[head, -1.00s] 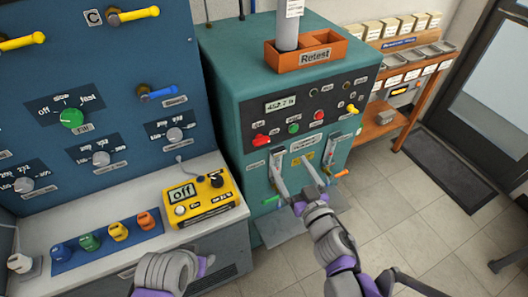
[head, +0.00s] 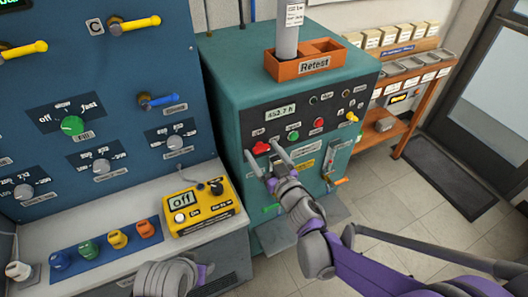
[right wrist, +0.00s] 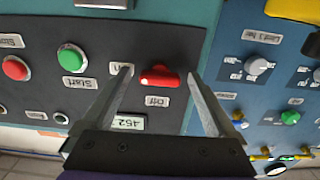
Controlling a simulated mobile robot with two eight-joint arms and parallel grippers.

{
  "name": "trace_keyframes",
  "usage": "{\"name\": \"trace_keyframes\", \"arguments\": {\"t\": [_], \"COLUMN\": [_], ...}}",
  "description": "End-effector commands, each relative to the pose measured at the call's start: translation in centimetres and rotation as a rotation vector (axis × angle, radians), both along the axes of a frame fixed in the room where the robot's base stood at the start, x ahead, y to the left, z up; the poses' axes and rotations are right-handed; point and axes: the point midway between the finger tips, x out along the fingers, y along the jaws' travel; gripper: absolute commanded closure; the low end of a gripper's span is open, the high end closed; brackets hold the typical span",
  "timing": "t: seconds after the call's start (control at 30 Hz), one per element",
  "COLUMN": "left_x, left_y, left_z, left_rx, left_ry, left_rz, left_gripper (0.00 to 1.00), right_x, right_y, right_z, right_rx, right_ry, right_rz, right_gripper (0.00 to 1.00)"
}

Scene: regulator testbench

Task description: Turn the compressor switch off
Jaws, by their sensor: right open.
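The red compressor switch (head: 261,148) sits at the left of the dark panel on the teal machine's front. In the right wrist view the red switch (right wrist: 160,77) lies crosswise, with an "On" label and an "Off" label beside it, upside down in this view. My right gripper (head: 264,157) is at the panel, with one finger on each side of the switch. In the right wrist view my right gripper (right wrist: 161,84) is open around the switch, with gaps on both sides. Of my left arm, only a grey link shows at the bottom of the head view; its fingers are not visible.
A green button (head: 293,135) and a red button (head: 318,123) sit right of the switch. A display (head: 280,113) is above it. A yellow meter (head: 199,207) reading "Off" stands on the bench at left. An orange tray (head: 337,66) is on the machine's top.

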Motion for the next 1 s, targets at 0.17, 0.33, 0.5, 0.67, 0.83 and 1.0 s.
{"name": "trace_keyframes", "arguments": {"t": [0.17, 0.33, 0.5, 0.67, 0.83, 1.0], "left_x": [0.0, 0.0, 0.0, 0.0, -0.01, -0.02], "left_y": [0.0, 0.0, 0.0, 0.0, 0.0, 0.0], "left_z": [-0.01, -0.01, -0.01, -0.01, -0.04, -0.17], "left_rx": [0.0, 0.0, 0.0, 0.0, 0.0, 0.0], "left_ry": [0.0, 0.0, 0.0, 0.0, 0.0, 0.001], "left_rz": [0.0, 0.0, 0.0, 0.0, 0.0, 0.0], "left_gripper": [0.5, 0.5, 0.5, 0.5, 0.5, 0.5], "right_x": [0.02, 0.0, -0.01, -0.01, -0.02, -0.02], "right_y": [0.01, 0.0, 0.0, 0.0, -0.01, -0.01], "right_z": [0.0, 0.01, 0.01, 0.01, 0.01, -0.02], "right_rx": [0.0, 0.0, 0.0, 0.0, -0.004, -0.039], "right_ry": [0.0, 0.0, 0.0, 0.0, -0.002, -0.022], "right_rz": [0.0, 0.0, 0.0, 0.0, 0.0, 0.0], "right_gripper": [0.07, 0.31, 0.61, 0.9, 0.93, 0.93]}}
